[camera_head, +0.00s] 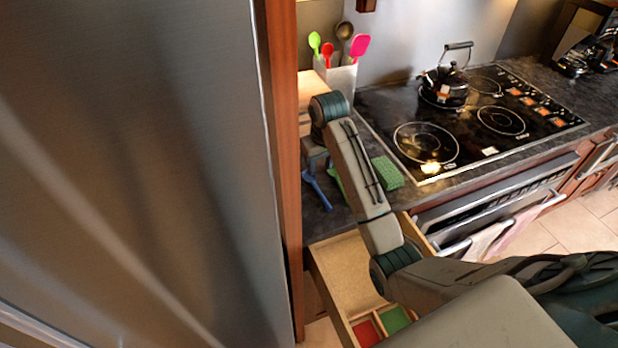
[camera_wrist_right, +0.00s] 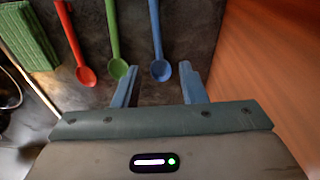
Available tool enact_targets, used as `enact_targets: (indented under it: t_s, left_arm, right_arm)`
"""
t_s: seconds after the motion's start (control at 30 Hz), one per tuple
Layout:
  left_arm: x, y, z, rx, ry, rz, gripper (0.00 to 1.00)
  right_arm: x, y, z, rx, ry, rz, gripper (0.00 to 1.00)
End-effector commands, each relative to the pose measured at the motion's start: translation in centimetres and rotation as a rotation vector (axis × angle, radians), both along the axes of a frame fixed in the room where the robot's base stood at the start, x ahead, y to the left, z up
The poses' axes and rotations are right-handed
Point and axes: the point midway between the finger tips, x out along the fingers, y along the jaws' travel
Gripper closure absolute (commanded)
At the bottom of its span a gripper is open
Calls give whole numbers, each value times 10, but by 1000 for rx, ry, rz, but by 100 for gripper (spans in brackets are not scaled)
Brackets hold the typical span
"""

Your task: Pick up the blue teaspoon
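The blue teaspoon (camera_wrist_right: 155,40) lies on the dark countertop, its bowl toward my right gripper in the right wrist view. In the head view part of the blue teaspoon (camera_head: 318,191) shows below the gripper. My right gripper (camera_wrist_right: 158,88) is open and empty; the spoon's bowl appears between and just beyond its fingertips. Whether they touch the spoon cannot be told. In the head view my right gripper (camera_head: 315,163) is partly hidden by my arm. My left gripper is not in view.
Green (camera_wrist_right: 113,40) and red (camera_wrist_right: 74,40) spoons lie beside the blue one, with a green sponge (camera_wrist_right: 28,36) farther left. A wooden panel (camera_wrist_right: 265,60) stands close on the right. An open drawer (camera_head: 345,268) lies below the counter; a stove (camera_head: 460,125) holds a kettle.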

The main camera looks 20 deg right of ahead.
Motion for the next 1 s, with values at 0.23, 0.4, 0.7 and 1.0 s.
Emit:
enact_targets:
  t_s: [0.23,0.4,0.7,1.0]
  left_arm:
    - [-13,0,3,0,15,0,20]
    - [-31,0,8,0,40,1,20]
    - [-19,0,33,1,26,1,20]
    - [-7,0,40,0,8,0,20]
  right_arm:
    - [4,1,-33,2,5,1,62]
    - [7,1,-51,2,3,1,62]
    - [15,-3,-78,2,6,0,62]
    - [20,-4,-106,1,1,1,62]
